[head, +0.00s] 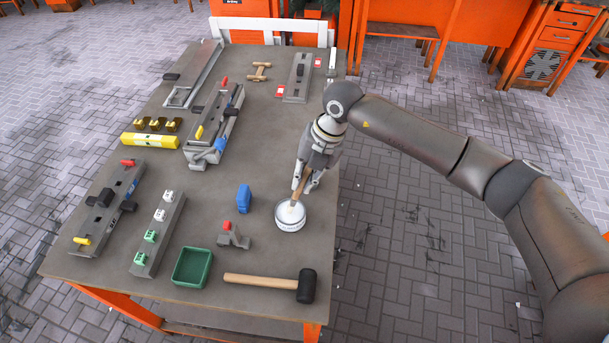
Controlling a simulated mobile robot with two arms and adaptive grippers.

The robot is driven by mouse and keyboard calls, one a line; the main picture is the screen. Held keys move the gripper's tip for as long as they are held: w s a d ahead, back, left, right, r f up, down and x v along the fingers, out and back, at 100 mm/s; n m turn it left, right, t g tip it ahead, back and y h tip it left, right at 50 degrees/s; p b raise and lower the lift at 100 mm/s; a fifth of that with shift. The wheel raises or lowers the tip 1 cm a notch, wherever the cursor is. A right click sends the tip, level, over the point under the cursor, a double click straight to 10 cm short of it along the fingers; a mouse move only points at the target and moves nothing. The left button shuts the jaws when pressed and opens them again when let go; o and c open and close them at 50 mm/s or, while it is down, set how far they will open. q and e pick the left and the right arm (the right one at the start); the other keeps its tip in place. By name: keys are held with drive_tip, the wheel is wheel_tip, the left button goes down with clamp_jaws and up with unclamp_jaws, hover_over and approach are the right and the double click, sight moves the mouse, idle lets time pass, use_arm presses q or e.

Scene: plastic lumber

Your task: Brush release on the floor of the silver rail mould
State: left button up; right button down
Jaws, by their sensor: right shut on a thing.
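My right gripper (308,184) is shut on the wooden handle of a brush (301,190) and points down at the right side of the table. The brush's lower end is in or just over a round white pot (290,221); its bristles are hidden. A long silver mould (207,66), open along its length, lies at the back left of the table, away from the gripper. I take it for the silver rail mould. Its floor is too small to judge for any release. My left gripper is not in view.
A grey mould with clamps (213,128) stands mid-table, with a yellow level (150,140) to its left. A blue block (244,198), a green tray (192,267) and a mallet (270,283) lie near the pot. The table centre, above the blue block, is fairly clear.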

sight(305, 169)
drive_tip(key=shift+f+b, duration=0.4)
drive_tip(key=shift+f, duration=0.05)
idle(1.3)
drive_tip(key=shift+r, duration=0.1)
drive_tip(key=shift+r+p, duration=0.65)
drive_tip(key=shift+r, duration=0.25)
drive_tip(key=shift+r+p, duration=1.35)
drive_tip(key=shift+r, duration=1.25)
